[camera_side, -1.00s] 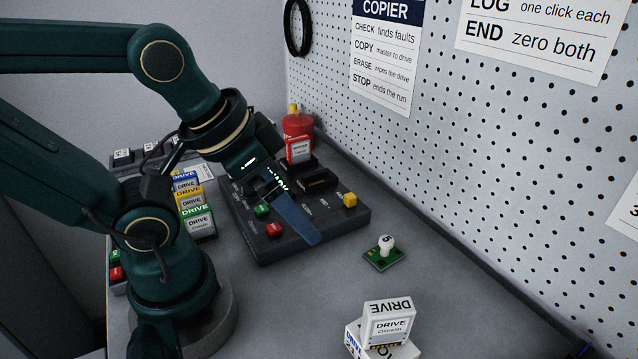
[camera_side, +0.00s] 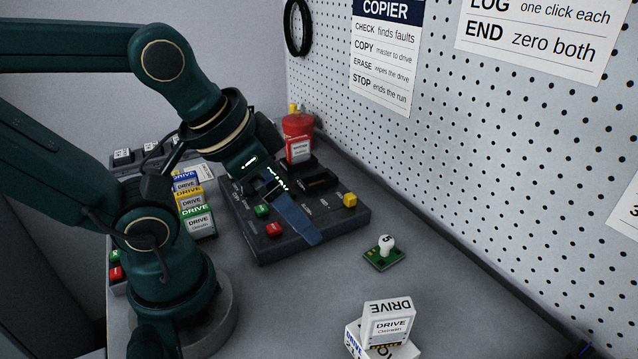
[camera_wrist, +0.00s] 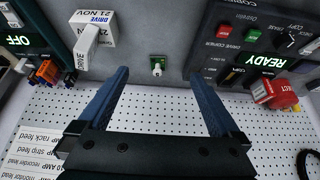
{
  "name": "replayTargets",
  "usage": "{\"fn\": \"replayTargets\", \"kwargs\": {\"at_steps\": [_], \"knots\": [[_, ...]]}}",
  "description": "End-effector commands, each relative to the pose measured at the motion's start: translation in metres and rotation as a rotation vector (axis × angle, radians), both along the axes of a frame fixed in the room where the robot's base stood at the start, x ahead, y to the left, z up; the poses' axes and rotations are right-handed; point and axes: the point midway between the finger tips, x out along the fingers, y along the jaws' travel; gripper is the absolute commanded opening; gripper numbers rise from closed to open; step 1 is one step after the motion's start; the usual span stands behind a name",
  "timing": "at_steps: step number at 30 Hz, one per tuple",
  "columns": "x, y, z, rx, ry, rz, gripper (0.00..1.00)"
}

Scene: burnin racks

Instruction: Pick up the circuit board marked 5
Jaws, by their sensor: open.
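The circuit board (camera_side: 384,256) is a small green board lying on the grey bench, right of the copier box, with a white knob-like post standing on it. A dark mark shows on top of the post, too small to read surely. It also shows in the wrist view (camera_wrist: 157,66), beyond and between the fingers. My gripper (camera_side: 312,238) has blue fingers and hangs over the front of the copier box, left of the board and apart from it. In the wrist view my gripper (camera_wrist: 158,85) is open, with nothing between its fingers.
The dark copier box (camera_side: 330,222) has green, red and yellow buttons. White drives (camera_side: 388,322) are stacked at the front. Coloured drives (camera_side: 194,208) stand near my base. A red container (camera_side: 298,137) stands by the pegboard (camera_side: 470,150). The bench around the board is clear.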

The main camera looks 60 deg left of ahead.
Motion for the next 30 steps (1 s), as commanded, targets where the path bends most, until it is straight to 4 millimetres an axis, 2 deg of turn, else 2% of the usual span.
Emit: {"fn": "replayTargets", "kwargs": {"at_steps": [4, 5, 7, 20, 25, 30], "knots": [[0.0, 0.0, 0.0, 0.0, 0.0, 0.0, 0.99], [0.0, 0.0, 0.0, 0.0, 0.0, 0.0, 0.96], [0.0, 0.0, 0.0, 0.0, 0.0, 0.0, 0.69], [-0.005, 0.002, -0.003, 0.04, 0.025, -0.053, 0.68], [-0.002, 0.025, 0.013, 0.244, 0.081, -0.224, 0.68], [0.011, 0.047, 0.027, 0.452, 0.215, -0.425, 0.68]]}}
